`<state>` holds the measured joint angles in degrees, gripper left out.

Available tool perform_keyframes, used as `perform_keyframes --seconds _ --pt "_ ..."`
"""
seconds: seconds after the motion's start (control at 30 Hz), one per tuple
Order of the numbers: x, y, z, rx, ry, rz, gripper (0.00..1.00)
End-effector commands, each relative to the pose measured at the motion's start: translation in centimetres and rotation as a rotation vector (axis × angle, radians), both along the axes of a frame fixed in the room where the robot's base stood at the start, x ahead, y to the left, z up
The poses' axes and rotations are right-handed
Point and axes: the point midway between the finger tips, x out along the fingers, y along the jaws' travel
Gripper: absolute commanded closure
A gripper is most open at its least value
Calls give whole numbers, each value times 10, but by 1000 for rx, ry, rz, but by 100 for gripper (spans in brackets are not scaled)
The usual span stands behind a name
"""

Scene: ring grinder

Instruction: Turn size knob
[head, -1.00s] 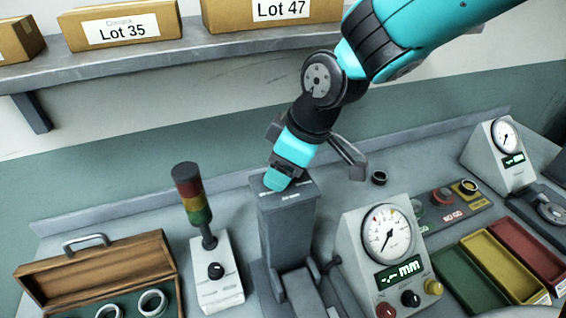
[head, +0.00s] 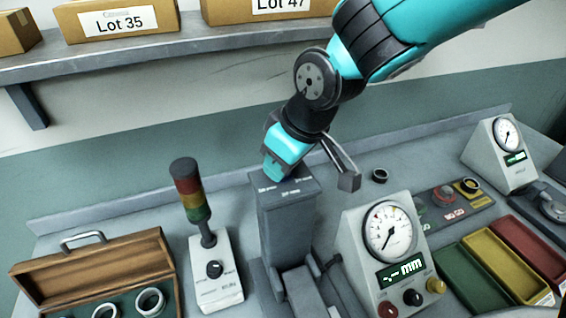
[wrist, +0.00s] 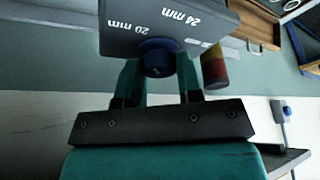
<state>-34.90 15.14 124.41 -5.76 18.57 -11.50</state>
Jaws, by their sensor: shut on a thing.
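The size knob (wrist: 157,57) is a round blue knob on top of a dark grey grinder column, with "20 mm" and "24 mm" labels around it. My gripper (wrist: 158,70) is shut on this knob, with one teal finger on each side in the wrist view. In the head view, my gripper (head: 272,174) points down onto the top of the column (head: 286,215) and hides the knob. Small white labels show on the column top beside it. The knob's pointer mark cannot be made out.
A signal tower (head: 191,190) stands left of the column, a dial gauge box (head: 385,245) right of it. A wooden case (head: 95,265) with rings is at lower left. Green, yellow and red trays (head: 497,267) are at right. A shelf (head: 150,53) with boxes hangs behind.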

Motion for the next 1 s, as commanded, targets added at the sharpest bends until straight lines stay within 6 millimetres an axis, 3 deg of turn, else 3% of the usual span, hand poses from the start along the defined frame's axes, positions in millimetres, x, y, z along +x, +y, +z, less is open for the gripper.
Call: perform_keyframes --seconds 0.6,1.0 --pt "0 2 1 3 -4 -542 90" --pt "0 2 1 3 -4 -716 90"
